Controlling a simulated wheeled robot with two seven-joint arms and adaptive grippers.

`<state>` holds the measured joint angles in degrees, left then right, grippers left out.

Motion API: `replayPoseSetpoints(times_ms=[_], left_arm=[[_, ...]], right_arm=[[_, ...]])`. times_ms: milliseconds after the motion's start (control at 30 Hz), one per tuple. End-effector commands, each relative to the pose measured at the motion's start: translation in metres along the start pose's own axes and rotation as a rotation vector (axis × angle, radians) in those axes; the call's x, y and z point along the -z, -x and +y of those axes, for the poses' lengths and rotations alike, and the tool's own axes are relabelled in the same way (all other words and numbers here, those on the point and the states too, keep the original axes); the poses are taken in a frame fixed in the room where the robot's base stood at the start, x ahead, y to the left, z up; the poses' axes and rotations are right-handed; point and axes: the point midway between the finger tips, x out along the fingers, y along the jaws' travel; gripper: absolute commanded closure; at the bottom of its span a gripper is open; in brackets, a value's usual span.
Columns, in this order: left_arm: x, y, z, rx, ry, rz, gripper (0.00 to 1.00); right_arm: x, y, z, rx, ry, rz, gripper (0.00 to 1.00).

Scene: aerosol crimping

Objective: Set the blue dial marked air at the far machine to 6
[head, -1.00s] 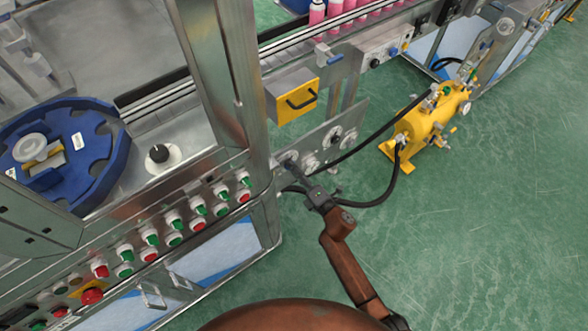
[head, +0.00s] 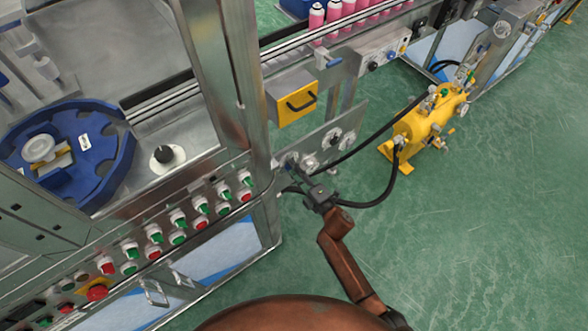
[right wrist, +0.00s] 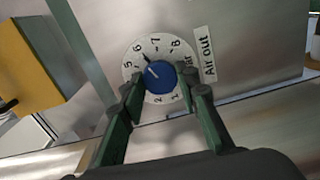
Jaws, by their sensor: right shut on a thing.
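The blue dial (right wrist: 158,77) sits on a round white scale with black numbers in the right wrist view. Its pale line and the black pointer above it point up and left, close to the 6. My left gripper is not in view.
An "Air out" tag (right wrist: 206,54) is right of the scale. A yellow drawer box (head: 292,103) hangs above the panel. A black hose (head: 385,190) runs close to my gripper to a yellow tank (head: 430,122). Green floor (head: 480,230) is clear at the right.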

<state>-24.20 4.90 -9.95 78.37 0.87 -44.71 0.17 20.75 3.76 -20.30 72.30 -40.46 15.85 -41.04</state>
Motion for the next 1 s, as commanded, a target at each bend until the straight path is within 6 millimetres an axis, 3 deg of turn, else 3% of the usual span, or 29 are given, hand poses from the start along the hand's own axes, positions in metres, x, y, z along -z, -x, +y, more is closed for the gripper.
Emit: replayPoseSetpoints(times_ms=[33,67,300,667,767,1000], left_arm=[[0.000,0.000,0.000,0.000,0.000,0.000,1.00],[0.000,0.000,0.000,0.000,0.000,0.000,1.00],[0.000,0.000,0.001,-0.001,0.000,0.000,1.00],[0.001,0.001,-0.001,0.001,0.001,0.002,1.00],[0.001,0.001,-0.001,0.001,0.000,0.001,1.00],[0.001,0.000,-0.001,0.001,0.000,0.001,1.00]], right_arm=[[-0.003,0.000,0.001,0.000,0.001,-0.005,0.95],[-0.003,0.000,0.001,0.000,0.001,-0.005,0.70],[-0.001,0.000,0.001,0.000,0.001,-0.002,0.53],[-0.001,0.005,0.000,0.000,0.002,-0.001,0.53],[-0.001,0.017,-0.001,0.001,0.003,-0.001,0.53],[-0.001,0.067,-0.001,0.002,0.004,-0.001,0.53]])
